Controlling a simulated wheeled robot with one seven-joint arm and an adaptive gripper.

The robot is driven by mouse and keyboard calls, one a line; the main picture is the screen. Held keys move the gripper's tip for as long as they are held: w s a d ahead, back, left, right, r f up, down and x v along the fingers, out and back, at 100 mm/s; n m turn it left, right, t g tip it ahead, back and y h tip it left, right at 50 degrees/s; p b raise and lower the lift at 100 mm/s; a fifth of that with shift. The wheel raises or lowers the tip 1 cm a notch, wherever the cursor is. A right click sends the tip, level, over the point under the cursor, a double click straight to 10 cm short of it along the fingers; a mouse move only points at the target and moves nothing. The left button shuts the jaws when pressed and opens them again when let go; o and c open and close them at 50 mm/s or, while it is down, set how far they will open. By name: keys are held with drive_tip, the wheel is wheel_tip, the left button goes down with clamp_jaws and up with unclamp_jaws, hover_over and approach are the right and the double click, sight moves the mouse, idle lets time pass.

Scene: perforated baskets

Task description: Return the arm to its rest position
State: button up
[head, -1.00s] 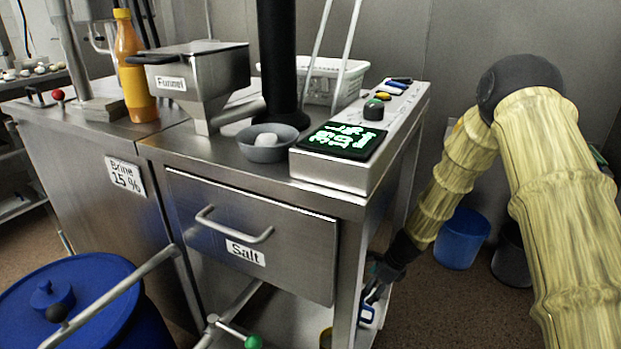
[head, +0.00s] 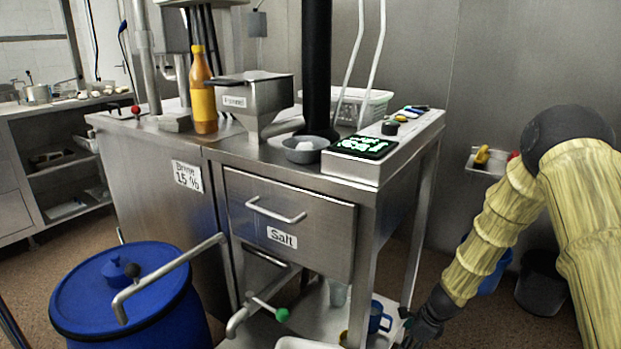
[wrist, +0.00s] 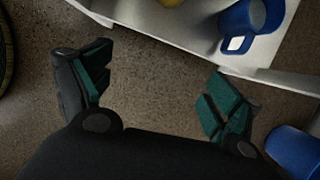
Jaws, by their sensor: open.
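My gripper (wrist: 155,95) is open and empty in the wrist view, with its two green-padded fingers wide apart over bare speckled floor. In the head view my arm in its yellow sleeve comes down the right side, and the dark wrist hangs low beside the steel cart's right leg.
The steel cart with the Salt drawer (head: 290,222) fills the middle. A blue barrel (head: 125,300) stands at front left. The lower shelf's edge (wrist: 210,58) is close to my fingers. A blue bin (wrist: 292,148) and a dark bin (head: 541,285) stand on the right.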

drive_tip(key=s+f+n+g+h, duration=0.1)
drive_tip(key=s+f+n+h, duration=0.1)
drive_tip(key=s+f+n, duration=0.65)
drive_tip(key=s+f+n+g+h, duration=0.1)
drive_tip(key=s+f+n+h, duration=0.15)
drive_tip(key=s, duration=1.15)
drive_tip(key=s+a+n+y, duration=0.1)
drive_tip(key=s+a+n, duration=0.2)
drive_tip(key=s+n, duration=0.5)
drive_tip(key=s+a+n+y, duration=0.1)
drive_tip(key=s+a+n, duration=0.3)
drive_tip(key=s, duration=0.8)
wheel_tip(320, 180, up, 29)
drive_tip(key=d+p, duration=0.1)
drive_tip(key=p, duration=2.8)
drive_tip(key=shift+w+d+f+h, duration=0.15)
drive_tip(key=shift+d+h, duration=0.05)
drive_tip(key=shift+h, duration=0.15)
